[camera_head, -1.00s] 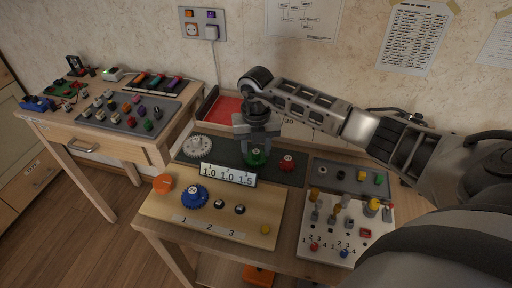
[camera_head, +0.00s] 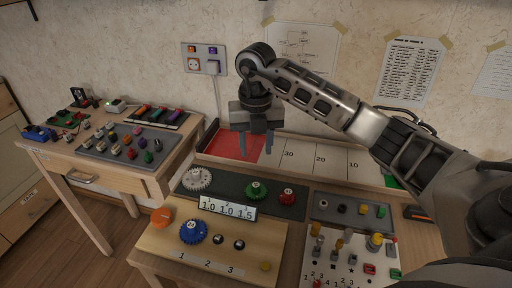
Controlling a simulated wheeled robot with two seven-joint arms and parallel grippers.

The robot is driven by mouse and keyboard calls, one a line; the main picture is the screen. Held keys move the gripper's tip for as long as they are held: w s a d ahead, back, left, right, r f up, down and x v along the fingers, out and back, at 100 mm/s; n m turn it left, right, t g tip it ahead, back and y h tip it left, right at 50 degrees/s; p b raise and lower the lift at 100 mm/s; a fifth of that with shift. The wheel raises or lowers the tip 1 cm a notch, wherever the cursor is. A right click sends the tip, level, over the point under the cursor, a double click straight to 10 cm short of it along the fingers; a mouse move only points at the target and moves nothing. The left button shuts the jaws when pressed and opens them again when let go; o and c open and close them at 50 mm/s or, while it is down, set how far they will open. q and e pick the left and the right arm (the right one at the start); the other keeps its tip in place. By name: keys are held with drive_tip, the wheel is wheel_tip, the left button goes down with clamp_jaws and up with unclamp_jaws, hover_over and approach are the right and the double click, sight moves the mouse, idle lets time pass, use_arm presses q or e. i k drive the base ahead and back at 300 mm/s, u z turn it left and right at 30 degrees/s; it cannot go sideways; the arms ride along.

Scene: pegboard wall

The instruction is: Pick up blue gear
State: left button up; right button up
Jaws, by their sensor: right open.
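The blue gear (camera_head: 193,231) sits on the light wooden board (camera_head: 160,246) at its left side, above the printed number 1. My right gripper (camera_head: 256,147) is open and empty, pointing down in front of the red section of the long tray, well above and behind the blue gear. Its fingers touch nothing that I can see. My left gripper is not in view.
A white gear (camera_head: 197,179), green gear (camera_head: 256,191) and red gear (camera_head: 288,197) lie on a dark mat. A number display (camera_head: 227,208) stands between them and the blue gear. An orange knob (camera_head: 161,217) is beside the blue gear. Wall behind limits room.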

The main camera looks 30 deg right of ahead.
sight(193, 231)
drive_tip(key=k, duration=1)
